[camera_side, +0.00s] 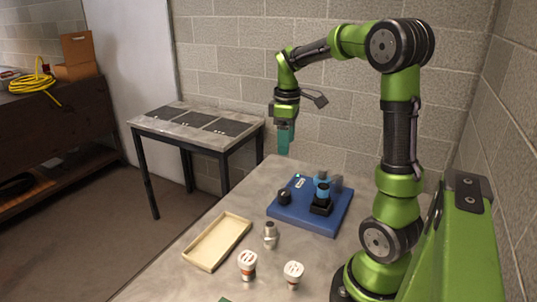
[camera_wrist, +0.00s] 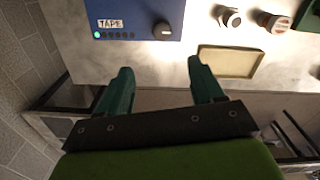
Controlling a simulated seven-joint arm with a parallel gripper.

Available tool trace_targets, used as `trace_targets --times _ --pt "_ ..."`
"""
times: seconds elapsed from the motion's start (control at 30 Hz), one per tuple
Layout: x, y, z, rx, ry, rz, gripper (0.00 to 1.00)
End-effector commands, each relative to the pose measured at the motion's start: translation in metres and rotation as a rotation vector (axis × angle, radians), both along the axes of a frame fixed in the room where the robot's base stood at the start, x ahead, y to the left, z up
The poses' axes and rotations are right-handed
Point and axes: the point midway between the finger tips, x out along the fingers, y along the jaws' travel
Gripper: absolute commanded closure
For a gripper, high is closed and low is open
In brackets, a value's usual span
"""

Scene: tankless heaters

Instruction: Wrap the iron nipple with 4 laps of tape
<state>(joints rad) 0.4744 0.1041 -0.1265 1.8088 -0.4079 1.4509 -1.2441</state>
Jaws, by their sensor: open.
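The iron nipple looks to be the small grey metal fitting (camera_side: 270,235) standing upright on the grey table, right of a shallow tray. It seems to show in the wrist view too (camera_wrist: 230,17). A blue tape machine (camera_side: 290,213), labelled TAPE in the wrist view (camera_wrist: 140,8), has a black knob, a green light and a blue-and-black holder on top. My gripper (camera_side: 284,152) hangs above and behind the machine, pointing down. Its green fingers are apart and empty in the wrist view (camera_wrist: 159,67). No loose tape is clear.
The shallow cream tray (camera_side: 190,259) is empty. Two white-lidded containers, one with a red-brown band (camera_side: 247,265) and one beside it (camera_side: 293,275), stand near the front. A side table (camera_side: 160,128) with dark panels stands behind left. A block wall is behind the arm.

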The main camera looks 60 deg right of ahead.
Motion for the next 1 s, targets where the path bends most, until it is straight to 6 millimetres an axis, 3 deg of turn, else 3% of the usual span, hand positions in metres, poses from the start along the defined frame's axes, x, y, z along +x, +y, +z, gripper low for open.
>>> trace_targets --times 0.27,0.7,1.0 --pt "-0.001 0.002 -0.026 0.008 0.008 0.043 0.33" --pt "-0.002 0.003 -0.121 0.011 0.008 0.04 0.33" --pt "-0.001 0.003 -0.163 0.008 0.004 0.04 0.33"
